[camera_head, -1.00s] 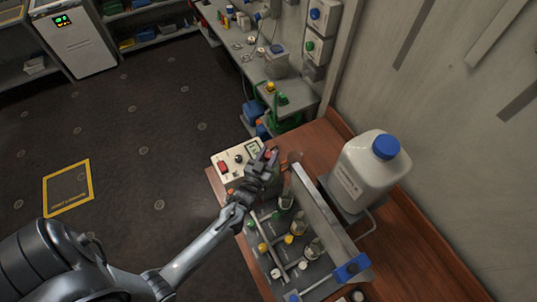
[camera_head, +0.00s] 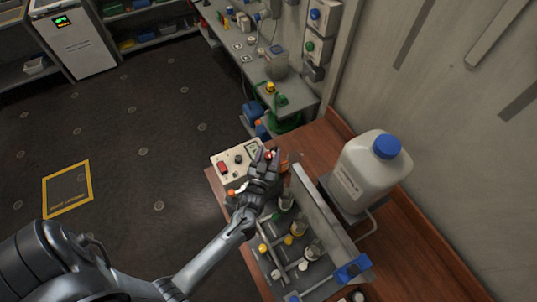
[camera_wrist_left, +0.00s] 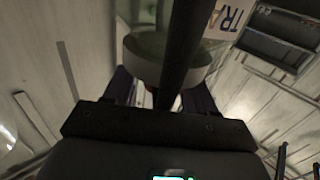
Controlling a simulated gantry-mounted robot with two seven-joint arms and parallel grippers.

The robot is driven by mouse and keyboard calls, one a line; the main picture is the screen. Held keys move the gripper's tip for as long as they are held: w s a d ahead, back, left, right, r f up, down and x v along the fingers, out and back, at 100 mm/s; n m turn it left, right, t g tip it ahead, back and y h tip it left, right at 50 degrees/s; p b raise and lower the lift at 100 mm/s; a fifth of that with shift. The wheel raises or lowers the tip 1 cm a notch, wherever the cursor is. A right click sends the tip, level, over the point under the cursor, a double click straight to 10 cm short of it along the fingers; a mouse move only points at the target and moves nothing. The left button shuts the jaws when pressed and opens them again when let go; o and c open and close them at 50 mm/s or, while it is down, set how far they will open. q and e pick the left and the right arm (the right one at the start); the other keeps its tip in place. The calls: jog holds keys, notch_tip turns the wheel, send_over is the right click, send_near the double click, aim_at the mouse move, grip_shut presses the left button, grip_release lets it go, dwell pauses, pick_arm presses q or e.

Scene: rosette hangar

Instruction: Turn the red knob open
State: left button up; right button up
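A small red part, which may be the red knob (camera_head: 268,155), shows between my left fingertips at the bench's far end; its shape and setting are mostly hidden. My left gripper (camera_head: 268,153) points away from me with its fingers apart, beside the cream control box. In the left wrist view, its two dark fingers (camera_wrist_left: 160,92) stand apart, with a pale round object (camera_wrist_left: 135,68) beyond them and a dark bar across the middle. A speck of red shows low between the fingers. I cannot tell whether they touch anything. My right gripper is not in view.
The cream control box (camera_head: 228,155) has a red switch, a black knob and a meter. A rack (camera_head: 284,262) with small bottles stands close behind my gripper. A large white jug (camera_head: 366,172) with a blue cap stands to the right. The floor at left is clear.

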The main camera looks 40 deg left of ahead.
pick_arm(q)
jog(key=shift+s, duration=0.1)
jog(key=shift+s+d, duration=0.15)
jog(key=shift+s, duration=0.1)
jog(key=shift+r+p+v, duration=0.2)
jog(key=shift+p+v, duration=0.65)
jog(key=shift+v, duration=0.25)
jog(key=v, duration=0.8)
jog(key=shift+w+f, duration=0.1)
